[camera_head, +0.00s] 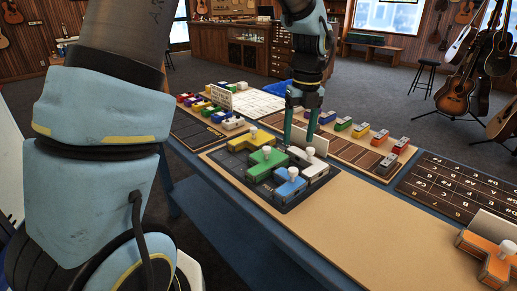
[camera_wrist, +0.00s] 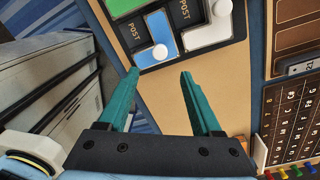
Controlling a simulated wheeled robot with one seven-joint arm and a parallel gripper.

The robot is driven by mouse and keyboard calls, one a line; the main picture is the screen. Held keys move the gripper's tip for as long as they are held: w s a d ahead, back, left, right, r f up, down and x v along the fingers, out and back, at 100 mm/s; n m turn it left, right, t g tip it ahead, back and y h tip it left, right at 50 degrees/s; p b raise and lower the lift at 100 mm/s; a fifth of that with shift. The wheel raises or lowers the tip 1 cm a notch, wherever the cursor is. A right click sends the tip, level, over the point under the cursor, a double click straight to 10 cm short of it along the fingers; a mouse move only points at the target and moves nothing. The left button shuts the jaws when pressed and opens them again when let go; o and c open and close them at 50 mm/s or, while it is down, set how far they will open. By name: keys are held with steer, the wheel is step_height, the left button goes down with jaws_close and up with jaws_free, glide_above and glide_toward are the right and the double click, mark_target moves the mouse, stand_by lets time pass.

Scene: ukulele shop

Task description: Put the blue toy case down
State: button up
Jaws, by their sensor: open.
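The blue toy case (camera_head: 290,185) has a white round knob and lies in the dark tray (camera_head: 297,206) at its near corner, beside green and white cases. It also shows at the top of the wrist view (camera_wrist: 156,26), apparently resting in the tray. My gripper (camera_head: 299,143) is open and empty above the tray area. In the wrist view its two teal fingertips (camera_wrist: 159,73) are apart, with the blue case's knob showing just beyond the gap. Nothing is held between them. The exact height of the fingers over the tray is hard to tell.
A green case (camera_head: 267,160), a yellow case (camera_head: 250,139) and a white case (camera_head: 308,161) share the tray. An orange case (camera_head: 487,258) stands at the right. Small coloured cases line racks behind. The tan tabletop (camera_head: 375,235) right of the tray is clear.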

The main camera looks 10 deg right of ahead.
steer(key=s+a+f+n, duration=0.1)
steer(key=s+a+n, duration=0.1)
steer(key=a+n, duration=1.3)
steer(key=s+a+f+n+t, duration=0.1)
steer(key=s+a+n, duration=0.1)
steer(key=a+n, duration=1.3)
steer(key=n, duration=0.4)
steer(key=shift+a+f+n+t+h, duration=0.3)
steer(key=shift+a+h, duration=0.1)
